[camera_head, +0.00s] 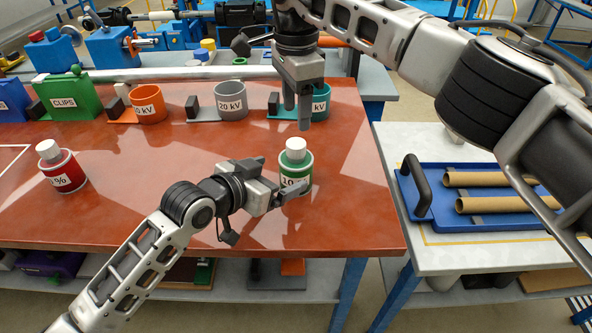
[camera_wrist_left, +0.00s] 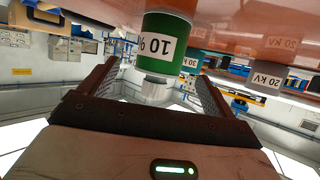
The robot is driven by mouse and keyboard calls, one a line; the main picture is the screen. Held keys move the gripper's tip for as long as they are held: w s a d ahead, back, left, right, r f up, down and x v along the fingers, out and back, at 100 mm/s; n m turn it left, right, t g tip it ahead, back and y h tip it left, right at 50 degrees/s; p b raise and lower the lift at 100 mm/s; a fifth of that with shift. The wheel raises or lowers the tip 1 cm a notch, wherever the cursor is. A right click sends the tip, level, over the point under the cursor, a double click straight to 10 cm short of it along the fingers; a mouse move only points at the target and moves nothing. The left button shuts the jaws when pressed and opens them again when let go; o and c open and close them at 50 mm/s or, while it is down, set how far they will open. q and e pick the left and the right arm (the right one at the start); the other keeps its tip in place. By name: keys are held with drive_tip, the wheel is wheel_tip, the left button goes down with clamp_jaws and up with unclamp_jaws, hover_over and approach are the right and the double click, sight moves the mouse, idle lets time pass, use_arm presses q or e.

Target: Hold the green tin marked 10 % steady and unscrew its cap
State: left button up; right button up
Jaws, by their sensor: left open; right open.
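The green tin marked 10 % (camera_head: 296,167) stands upright on the red-brown table, with its white cap (camera_head: 296,146) on top. My left gripper (camera_head: 292,190) is open at the tin's near side, low down. In the left wrist view the picture is upside down; the green tin (camera_wrist_left: 166,45) and its cap (camera_wrist_left: 156,91) show beyond and between the open fingers (camera_wrist_left: 155,85). I cannot tell whether they touch the tin. My right gripper (camera_head: 297,115) is open and points down above the cap, a little apart from it.
A red tin (camera_head: 63,169) with a white cap stands at the left. Orange (camera_head: 148,104), grey (camera_head: 231,100) and teal (camera_head: 321,102) cups, and a green CLIPS bin (camera_head: 68,97), line the back. A blue tray (camera_head: 470,212) with cardboard tubes lies on the right table. The table's middle is clear.

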sight(296, 167)
use_arm(q)
drive_tip(key=x, duration=0.7)
drive_tip(key=shift+w+d, duration=0.1)
drive_tip(key=shift+w, duration=0.05)
drive_tip(key=shift+c, duration=0.3)
